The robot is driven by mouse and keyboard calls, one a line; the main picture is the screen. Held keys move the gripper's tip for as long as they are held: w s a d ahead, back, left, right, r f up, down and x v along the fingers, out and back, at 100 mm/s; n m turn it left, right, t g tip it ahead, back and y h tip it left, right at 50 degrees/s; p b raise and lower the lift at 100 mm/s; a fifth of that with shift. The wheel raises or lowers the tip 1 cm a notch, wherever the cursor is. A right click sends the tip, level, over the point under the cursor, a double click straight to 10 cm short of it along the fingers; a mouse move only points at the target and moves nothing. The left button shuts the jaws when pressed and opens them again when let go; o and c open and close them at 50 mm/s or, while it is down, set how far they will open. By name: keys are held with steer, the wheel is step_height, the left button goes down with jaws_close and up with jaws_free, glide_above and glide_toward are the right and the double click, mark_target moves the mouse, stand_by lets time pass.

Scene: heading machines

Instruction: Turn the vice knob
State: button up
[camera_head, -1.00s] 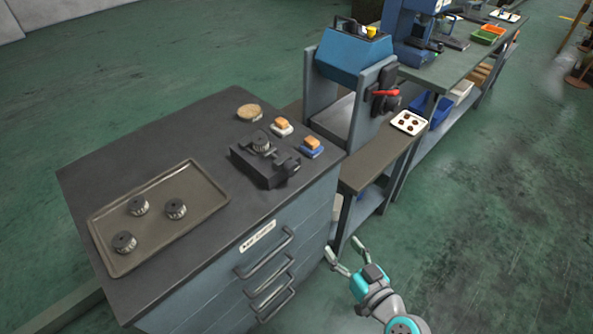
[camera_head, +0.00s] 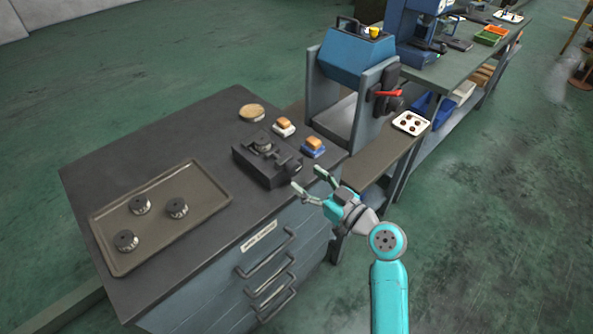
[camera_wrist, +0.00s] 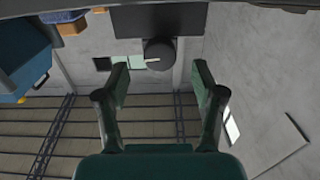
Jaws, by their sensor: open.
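The dark grey vice (camera_head: 262,166) stands on the cabinet top near its right edge, with a round part (camera_head: 262,144) in its jaws. Its knob (camera_head: 294,166) is at the end facing my gripper. In the wrist view the vice (camera_wrist: 158,18) is a dark block at the top, and the knob (camera_wrist: 160,55) is a dark disc with a pale line. My gripper (camera_head: 308,180) is open and empty, just off the knob end. In the wrist view its fingers (camera_wrist: 161,70) stand apart on either side, with the knob ahead between their tips, apparently not touching.
A tray (camera_head: 215,208) with several dark round parts lies left on the cabinet (camera_head: 110,165). A blue machine (camera_head: 355,55) stands behind right. Floor on the right is clear.

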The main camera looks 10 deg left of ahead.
mark_target(296, 171)
steer(key=shift+x, duration=2.3)
steer(key=c, duration=1.1)
steer(key=shift+c, duration=0.2)
